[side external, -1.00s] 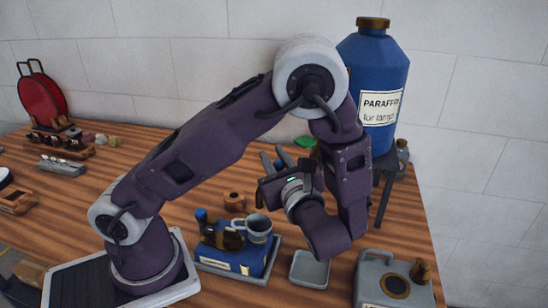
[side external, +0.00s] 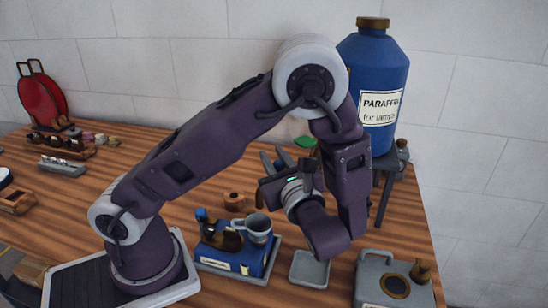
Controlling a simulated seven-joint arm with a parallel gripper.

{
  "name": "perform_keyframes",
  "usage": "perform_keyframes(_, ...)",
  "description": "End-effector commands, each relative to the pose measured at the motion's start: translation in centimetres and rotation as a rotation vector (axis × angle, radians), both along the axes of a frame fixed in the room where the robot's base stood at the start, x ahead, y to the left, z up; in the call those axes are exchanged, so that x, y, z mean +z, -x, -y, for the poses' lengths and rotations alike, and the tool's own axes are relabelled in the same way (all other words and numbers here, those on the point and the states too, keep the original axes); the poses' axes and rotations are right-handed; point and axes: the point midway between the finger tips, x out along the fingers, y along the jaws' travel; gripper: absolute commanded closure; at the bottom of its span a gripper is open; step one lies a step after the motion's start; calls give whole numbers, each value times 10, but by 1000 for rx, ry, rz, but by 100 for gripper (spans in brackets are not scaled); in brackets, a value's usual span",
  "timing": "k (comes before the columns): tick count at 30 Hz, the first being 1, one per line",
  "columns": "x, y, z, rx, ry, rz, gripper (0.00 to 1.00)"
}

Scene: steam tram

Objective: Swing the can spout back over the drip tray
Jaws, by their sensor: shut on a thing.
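The blue paraffin can (side external: 375,70) with a brown cap stands on a dark stand (side external: 384,185) at the right rear of the table. Its spout is hidden behind my arm. The drip tray (side external: 309,270), a small square grey tray, lies empty on the table in front of the can, below my wrist. My gripper (side external: 275,161) is left of the can, above the table, with its fingers pointing up and away from the camera. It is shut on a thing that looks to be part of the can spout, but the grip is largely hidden.
A blue box with a grey mug (side external: 258,228) stands on a grey tray left of the drip tray. A grey metal can (side external: 393,280) with a brass cap stands at the front right. A small wooden ring (side external: 234,201) lies behind the mug.

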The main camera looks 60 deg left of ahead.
Motion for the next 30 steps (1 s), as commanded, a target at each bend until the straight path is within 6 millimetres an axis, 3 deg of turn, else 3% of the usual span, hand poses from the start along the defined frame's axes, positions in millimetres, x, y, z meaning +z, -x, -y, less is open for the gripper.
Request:
perform_keyframes(10,0,-1,11,103,0,3,100)
perform_keyframes(30,0,-16,64,634,-3,3,100)
